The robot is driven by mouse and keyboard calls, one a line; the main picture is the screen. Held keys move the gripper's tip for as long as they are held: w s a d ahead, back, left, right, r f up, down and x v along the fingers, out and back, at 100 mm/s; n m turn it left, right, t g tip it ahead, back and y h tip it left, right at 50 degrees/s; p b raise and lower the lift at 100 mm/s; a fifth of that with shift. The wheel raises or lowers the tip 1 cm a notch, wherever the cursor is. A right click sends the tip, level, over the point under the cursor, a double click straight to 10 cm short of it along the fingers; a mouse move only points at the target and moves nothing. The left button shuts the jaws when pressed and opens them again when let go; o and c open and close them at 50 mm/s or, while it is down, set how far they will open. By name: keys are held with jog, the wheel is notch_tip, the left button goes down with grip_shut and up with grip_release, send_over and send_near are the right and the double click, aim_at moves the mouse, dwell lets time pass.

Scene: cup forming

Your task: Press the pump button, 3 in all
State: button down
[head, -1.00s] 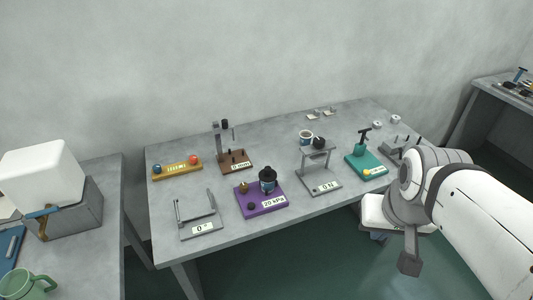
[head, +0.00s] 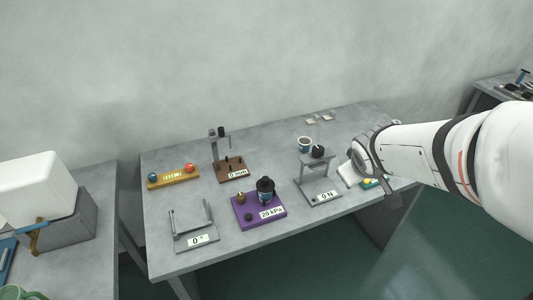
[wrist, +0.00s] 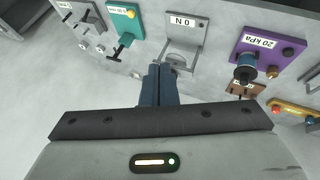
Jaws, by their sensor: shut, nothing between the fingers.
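A purple board (head: 268,222) with a "20 kPa" label stands in the middle of the table. It carries a black-topped cup-like piece (head: 265,187), a brass knob (head: 241,198) and a small dark button (head: 248,217). The wrist view also shows the board at upper right, with the button (wrist: 288,51) near its edge. I cannot be sure which of these is the pump button. My gripper (wrist: 160,68) is shut and empty, its blue fingers in front of the grey "0 N" stand (wrist: 183,45), apart from the purple board. In the head view my arm hides the fingers.
The grey "0 N" stand (head: 325,194) lies between my arm and the purple board. A teal board (wrist: 122,20) is partly hidden behind my arm. A blue cup (head: 304,144), brown "0 mm" stand (head: 233,171) and yellow board (head: 174,180) stand farther back.

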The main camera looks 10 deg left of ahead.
jog(key=w+a+f+n+t+y, duration=0.1)
jog(key=w+a+f+n+y, duration=0.2)
jog(key=w+a+n, duration=0.4)
jog(key=s+a+f+n+g+y, duration=0.1)
jog(key=a+f+n+g+y, duration=0.1)
jog(key=a, duration=0.5)
jog(key=s+a+f+n+g+y+p, duration=0.1)
jog(key=s+a+f+n+y, duration=0.1)
jog(key=a+f+n, duration=0.2)
jog(key=s+a+f+n+g+y, duration=0.1)
jog(key=a+f+n+g+y, duration=0.1)
jog(key=a+f, duration=0.3)
jog(key=a+n+y, duration=0.1)
jog(key=a, duration=0.3)
jog(key=shift+s+a+f+g+p, duration=0.25)
jog(key=shift+a+f+g+p, duration=0.05)
jog(key=shift+p, duration=0.05)
jog(key=shift+f, duration=0.1)
jog(key=b, duration=0.8)
send_over(252, 217)
notch_tip(252, 217, down, 7)
jog(key=shift+f, duration=0.8)
jog(key=shift+b, duration=0.3)
jog(key=shift+f, duration=0.4)
